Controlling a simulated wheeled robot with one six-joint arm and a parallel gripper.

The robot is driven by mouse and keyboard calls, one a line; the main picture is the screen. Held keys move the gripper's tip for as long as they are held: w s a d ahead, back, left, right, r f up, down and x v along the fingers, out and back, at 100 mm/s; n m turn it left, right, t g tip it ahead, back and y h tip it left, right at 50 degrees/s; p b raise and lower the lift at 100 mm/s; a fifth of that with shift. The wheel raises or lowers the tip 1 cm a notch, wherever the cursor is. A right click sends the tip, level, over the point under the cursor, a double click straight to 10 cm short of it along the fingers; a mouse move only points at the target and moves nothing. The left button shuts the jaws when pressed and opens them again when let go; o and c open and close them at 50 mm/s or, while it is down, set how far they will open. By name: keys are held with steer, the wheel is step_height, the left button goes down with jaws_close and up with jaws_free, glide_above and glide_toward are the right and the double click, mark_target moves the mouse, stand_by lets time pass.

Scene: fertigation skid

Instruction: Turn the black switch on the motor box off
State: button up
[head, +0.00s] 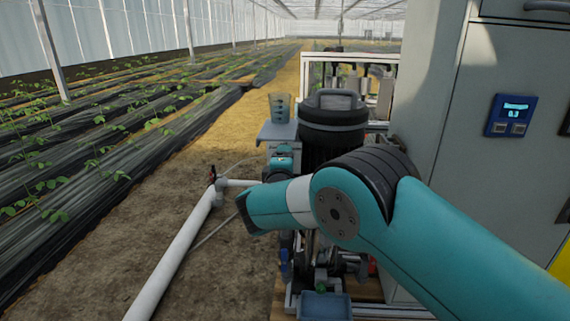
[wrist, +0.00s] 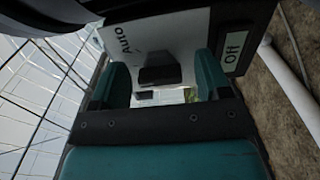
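In the wrist view, the black switch (wrist: 160,70) shows on a pale plate (wrist: 185,35). The word "Auto" is printed above left of it, and an "Off" label (wrist: 235,48) is at the right. My gripper (wrist: 161,82) has its two teal fingers apart, one on each side of the switch, with a visible gap on both sides. Contact with the switch is not seen. Which way the switch points is hard to tell. In the head view my teal arm covers much of the skid, and neither my fingers nor the switch can be made out.
A black-lidded tank (head: 333,125) stands behind my arm. A measuring jug (head: 280,107) sits on a small shelf (head: 277,132). A white pipe (head: 180,250) runs along the ground at the left. A grey cabinet (head: 500,165) with a blue controller (head: 511,115) stands at the right.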

steer(key=shift+s, duration=0.1)
steer(key=s+p, duration=0.2)
steer(key=s, duration=1.5)
steer(key=shift+s+a, duration=0.15)
steer(key=shift+a, duration=0.15)
